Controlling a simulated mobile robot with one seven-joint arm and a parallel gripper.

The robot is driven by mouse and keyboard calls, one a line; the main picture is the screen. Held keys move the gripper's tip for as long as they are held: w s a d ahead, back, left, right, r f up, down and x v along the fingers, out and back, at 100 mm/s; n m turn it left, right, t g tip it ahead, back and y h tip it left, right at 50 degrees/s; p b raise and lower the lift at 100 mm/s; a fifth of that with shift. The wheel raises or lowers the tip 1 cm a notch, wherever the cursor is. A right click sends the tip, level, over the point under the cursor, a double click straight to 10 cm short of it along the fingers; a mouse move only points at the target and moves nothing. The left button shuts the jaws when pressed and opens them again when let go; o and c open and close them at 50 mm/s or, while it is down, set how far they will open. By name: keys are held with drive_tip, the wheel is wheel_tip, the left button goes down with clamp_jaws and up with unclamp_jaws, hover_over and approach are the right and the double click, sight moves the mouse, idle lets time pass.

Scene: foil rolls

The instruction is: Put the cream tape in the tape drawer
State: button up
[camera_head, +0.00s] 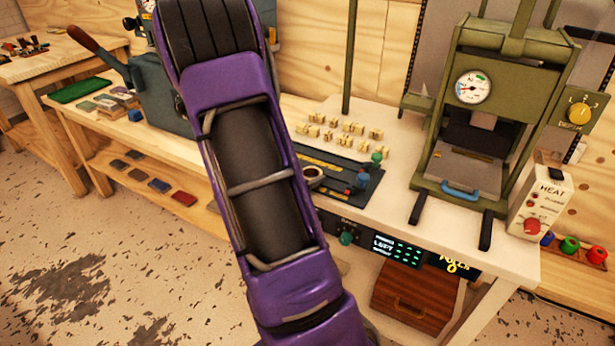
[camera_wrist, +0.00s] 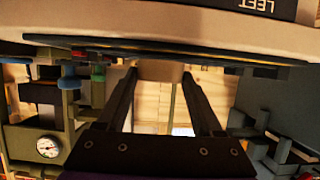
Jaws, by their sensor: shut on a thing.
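Only a small part of the tape shows, just under the pale front edge of the bench. In the head view my purple arm covers the middle, and the gripper is hidden. A brown wooden drawer unit (camera_head: 415,296) with a handle stands under the bench, seemingly closed; no label is readable.
A green press with a gauge (camera_head: 474,88) stands on the bench right. A dark plate (camera_head: 345,185) with blue and green knobs and several brass letters (camera_head: 345,128) lie left of it. A heat box (camera_head: 541,205) stands at the right end. Floor is free at lower left.

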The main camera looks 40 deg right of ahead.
drive_tip(key=shift+f, duration=0.3)
drive_tip(key=o, duration=1.3)
drive_tip(key=shift+o, duration=0.2)
